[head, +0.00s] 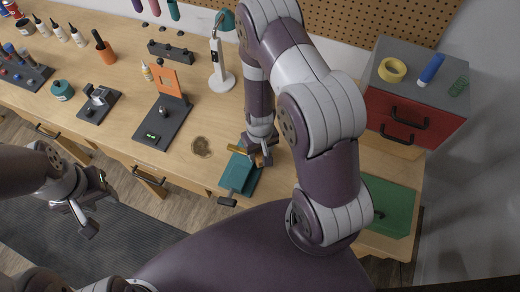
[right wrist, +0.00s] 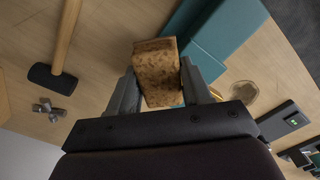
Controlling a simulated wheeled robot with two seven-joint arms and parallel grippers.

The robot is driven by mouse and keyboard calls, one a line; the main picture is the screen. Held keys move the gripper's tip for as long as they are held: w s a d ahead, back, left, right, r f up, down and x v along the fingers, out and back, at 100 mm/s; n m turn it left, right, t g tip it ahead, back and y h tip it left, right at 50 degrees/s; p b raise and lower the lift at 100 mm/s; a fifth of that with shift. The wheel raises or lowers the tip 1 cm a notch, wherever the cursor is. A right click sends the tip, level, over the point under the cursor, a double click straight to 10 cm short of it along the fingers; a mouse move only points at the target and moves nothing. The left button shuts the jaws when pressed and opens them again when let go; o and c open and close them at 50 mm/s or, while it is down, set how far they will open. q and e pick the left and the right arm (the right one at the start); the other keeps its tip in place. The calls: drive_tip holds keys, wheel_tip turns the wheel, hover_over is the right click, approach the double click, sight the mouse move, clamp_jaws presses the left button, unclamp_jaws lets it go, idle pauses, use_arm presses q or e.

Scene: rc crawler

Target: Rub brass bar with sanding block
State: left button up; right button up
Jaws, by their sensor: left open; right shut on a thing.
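The sanding block (right wrist: 157,72) is a brown, speckled block between the fingers of my right gripper (right wrist: 160,88) in the right wrist view. My right gripper (head: 262,158) is shut on it in the head view, close over the teal vise (head: 240,176). The vise also shows beyond the block in the right wrist view (right wrist: 225,35). The brass bar (head: 237,149) is a short yellow piece at the vise, just left of my right gripper; the rest is hidden. I cannot tell whether block and bar touch. My left gripper (head: 84,207) is open and empty, off the bench's front edge.
A dark stand with an orange plate (head: 165,110) and a white lamp (head: 220,75) stand on the bench. A red drawer cabinet (head: 412,110) is at right. A hammer (right wrist: 52,78) and several bolts (right wrist: 48,109) lie near the block. A brown stain (head: 201,147) marks the bench.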

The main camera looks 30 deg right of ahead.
wheel_tip(320, 180, up, 3)
drive_tip(key=shift+s+d+p, duration=0.1)
drive_tip(key=shift+p, duration=0.25)
drive_tip(key=shift+r+p, duration=0.25)
drive_tip(key=shift+p, duration=0.1)
drive_tip(key=shift+w+a+r+p, duration=0.1)
drive_tip(key=shift+r+p, duration=0.45)
drive_tip(key=shift+p, duration=0.05)
drive_tip(key=shift+w+a+r+p, duration=0.1)
drive_tip(key=shift+r+p, duration=0.45)
wheel_tip(320, 180, up, 3)
drive_tip(key=shift+s+d+f+p, duration=0.15)
drive_tip(key=shift+f+p, duration=0.05)
drive_tip(key=shift+p, duration=1.05)
use_arm(q)
wheel_tip(320, 180, up, 7)
drive_tip(key=shift+w, duration=0.1)
use_arm(e)
drive_tip(key=shift+f, duration=0.1)
use_arm(q)
drive_tip(key=shift+d, duration=0.15)
